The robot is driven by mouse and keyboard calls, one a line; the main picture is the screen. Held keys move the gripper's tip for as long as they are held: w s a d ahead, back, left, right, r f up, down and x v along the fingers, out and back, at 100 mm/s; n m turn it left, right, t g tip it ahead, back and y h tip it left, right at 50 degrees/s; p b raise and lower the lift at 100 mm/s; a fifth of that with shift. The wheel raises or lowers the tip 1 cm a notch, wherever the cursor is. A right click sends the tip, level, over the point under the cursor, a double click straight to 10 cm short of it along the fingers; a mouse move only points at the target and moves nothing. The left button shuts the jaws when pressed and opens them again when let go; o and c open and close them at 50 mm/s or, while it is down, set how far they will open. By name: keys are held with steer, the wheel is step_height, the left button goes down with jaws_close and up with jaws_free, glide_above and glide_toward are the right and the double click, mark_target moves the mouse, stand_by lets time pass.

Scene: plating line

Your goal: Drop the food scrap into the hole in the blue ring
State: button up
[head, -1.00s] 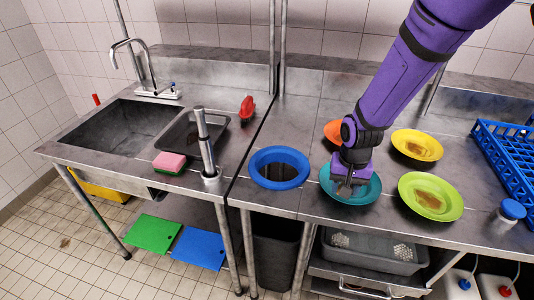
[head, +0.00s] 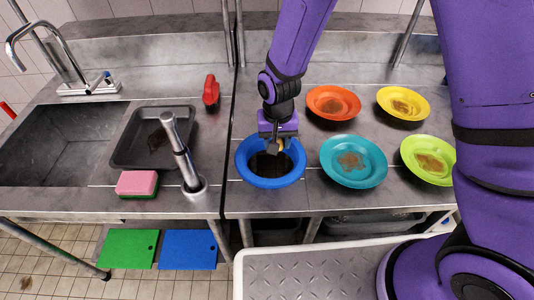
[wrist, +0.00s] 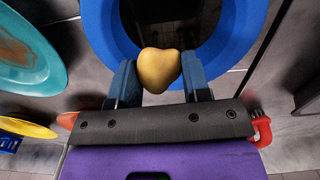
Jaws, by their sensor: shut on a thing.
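The blue ring (head: 248,173) lies flat on the steel counter around a dark hole (head: 271,166). My gripper (head: 274,147) is over the back part of the ring, pointing down. In the wrist view my gripper (wrist: 160,80) is shut on a yellow-orange food scrap (wrist: 158,68), held between its two blue-grey fingers. The blue ring also shows in the wrist view (wrist: 232,40), with the dark hole just beyond the scrap. In the head view the scrap is small and partly hidden by the fingers.
A teal plate (head: 354,178), an orange plate (head: 333,91), a yellow plate (head: 404,91) and a green plate (head: 412,146) with stains stand to the right. A steel post (head: 178,145), a pink sponge (head: 137,182) and a dark tray (head: 124,155) are to the left.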

steer(key=shift+f, duration=1.85)
steer(key=o, duration=1)
step_height(320, 180, up, 11)
steer(key=shift+f, duration=0.1)
